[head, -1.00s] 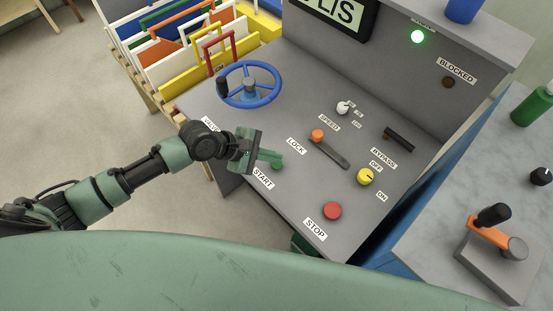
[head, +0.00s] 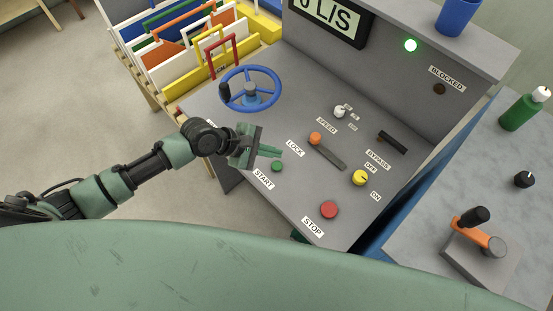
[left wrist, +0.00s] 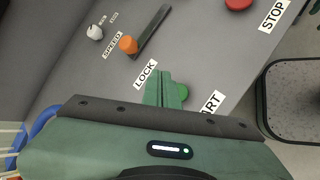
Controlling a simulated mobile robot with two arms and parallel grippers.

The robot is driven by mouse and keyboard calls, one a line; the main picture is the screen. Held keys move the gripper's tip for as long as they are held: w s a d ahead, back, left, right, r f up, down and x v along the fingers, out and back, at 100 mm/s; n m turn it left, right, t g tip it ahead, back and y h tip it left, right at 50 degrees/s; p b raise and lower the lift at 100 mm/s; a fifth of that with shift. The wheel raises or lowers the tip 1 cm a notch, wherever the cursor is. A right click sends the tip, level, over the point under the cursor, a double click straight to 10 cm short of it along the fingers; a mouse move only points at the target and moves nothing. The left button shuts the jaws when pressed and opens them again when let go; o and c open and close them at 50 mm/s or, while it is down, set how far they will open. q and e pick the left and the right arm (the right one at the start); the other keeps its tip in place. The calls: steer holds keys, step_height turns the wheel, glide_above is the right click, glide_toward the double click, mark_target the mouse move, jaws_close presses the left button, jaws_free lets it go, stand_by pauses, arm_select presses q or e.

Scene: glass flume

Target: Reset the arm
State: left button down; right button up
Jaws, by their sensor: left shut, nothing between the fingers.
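My left gripper (head: 270,151) is shut and empty above the grey control panel (head: 215,117). Its fingers also show in the left wrist view (left wrist: 165,87), pressed together and pointing toward the panel. The green START button (head: 277,166) lies just below the fingertips in the head view, and the fingers are apart from it. In the left wrist view the button (left wrist: 183,91) is partly hidden behind the fingers. My right gripper is in neither view.
The panel carries a blue handwheel (head: 252,89), an orange-knobbed lever (head: 316,138), a yellow knob (head: 360,177), a black bypass handle (head: 392,143) and a red STOP button (head: 328,209). An orange-handled device (head: 470,228) stands on the right bench.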

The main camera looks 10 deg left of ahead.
arm_select(q)
step_height(320, 180, up, 2)
steer(key=shift+r, duration=0.2)
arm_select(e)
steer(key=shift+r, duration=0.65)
arm_select(q)
steer(key=shift+s+d, duration=0.1)
